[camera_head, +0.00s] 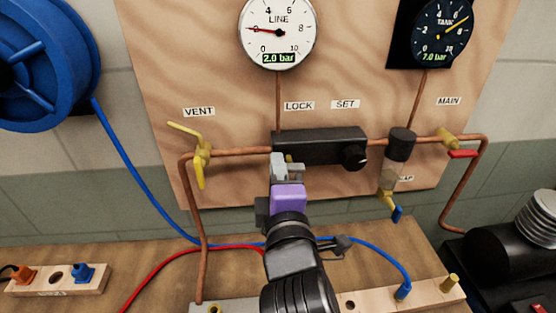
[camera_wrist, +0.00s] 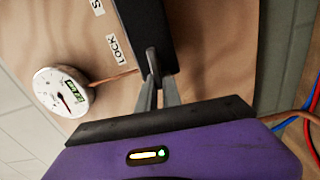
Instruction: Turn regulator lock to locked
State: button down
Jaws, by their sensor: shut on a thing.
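The regulator (camera_head: 325,143) is a black box on the wooden panel, in the pipe line below the LOCK (camera_head: 299,105) and SET (camera_head: 345,104) labels. Its round black set knob (camera_head: 354,157) is at its right end. My gripper (camera_head: 286,160) is at the regulator's left end, below the LOCK label. In the wrist view my gripper (camera_wrist: 157,92) is shut on the small dark lock lever (camera_wrist: 153,58) at the end of the regulator (camera_wrist: 143,22). In the head view my fingers hide the lever; I cannot tell its exact angle.
A yellow vent valve (camera_head: 201,154) is left of the regulator, and a filter cup (camera_head: 397,158) and red-handled main valve (camera_head: 455,146) are right. The line gauge (camera_head: 278,33) reads 2.0 bar, the tank gauge (camera_head: 443,30) 7.0 bar. Hoses cross the bench below.

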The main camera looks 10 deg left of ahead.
jog(key=shift+f+n, duration=0.15)
jog(key=shift+n, duration=0.35)
jog(key=c, duration=1.5)
grip_release()
jog(key=shift+b+v, duration=0.65)
jog(key=shift+v, duration=3.25)
